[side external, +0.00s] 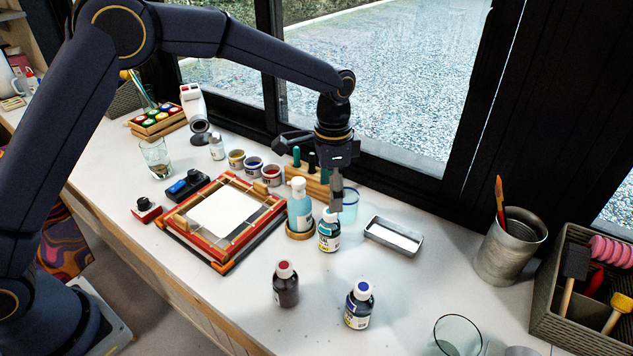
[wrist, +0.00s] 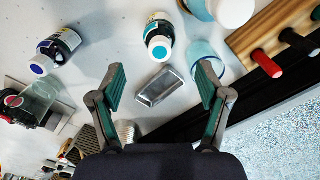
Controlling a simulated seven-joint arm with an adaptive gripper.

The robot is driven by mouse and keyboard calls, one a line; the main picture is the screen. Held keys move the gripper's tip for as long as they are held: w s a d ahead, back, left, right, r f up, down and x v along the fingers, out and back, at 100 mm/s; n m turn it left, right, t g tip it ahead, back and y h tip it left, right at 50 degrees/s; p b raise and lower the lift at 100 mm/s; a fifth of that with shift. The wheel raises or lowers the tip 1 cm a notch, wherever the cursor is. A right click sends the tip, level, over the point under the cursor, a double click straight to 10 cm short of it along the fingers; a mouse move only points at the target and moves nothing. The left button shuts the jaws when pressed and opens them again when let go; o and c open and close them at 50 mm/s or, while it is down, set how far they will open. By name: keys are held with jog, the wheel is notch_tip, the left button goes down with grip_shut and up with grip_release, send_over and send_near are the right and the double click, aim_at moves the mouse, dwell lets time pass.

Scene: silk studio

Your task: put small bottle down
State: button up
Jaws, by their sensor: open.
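A small bottle with a teal label and pale cap (side external: 329,232) stands upright on the table, in front of a blue glass. It also shows in the wrist view, with its teal cap facing me (wrist: 158,47), at the top middle. My gripper (side external: 336,200) is just above and behind this bottle in the side view. In the wrist view my gripper (wrist: 161,70) is open, its two fingers wide apart with nothing held between them. The bottle appears beyond the fingertips. I cannot tell the exact gap between finger and bottle.
A larger light blue bottle (side external: 300,208) stands close left on a round wooden coaster. The blue glass (side external: 350,207) and a metal tray (side external: 393,237) are close by. A red-capped bottle (side external: 286,285) and a blue-capped bottle (side external: 359,305) stand in front. White table between them is bare.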

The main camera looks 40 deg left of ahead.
jog(key=s+a+r+n+t, duration=0.1)
jog(key=s+a+r+n, duration=0.1)
jog(key=s+a+r, duration=0.4)
jog(key=s+a+r+n+t, duration=0.1)
jog(key=s+a+r+n, duration=0.15)
jog(key=r, duration=0.55)
jog(key=s+a+n+t, duration=0.1)
jog(key=s+a, duration=0.3)
jog(key=s, duration=0.5)
jog(key=s+a+n+t, duration=0.2)
jog(key=s+a+n, duration=0.1)
jog(key=s, duration=0.6)
jog(key=shift+s+a+r+t, duration=0.25)
jog(key=shift+a+r+t, duration=0.05)
jog(key=shift+a, duration=0.45)
jog(key=shift+o, duration=0.5)
jog(key=shift+n, duration=0.25)
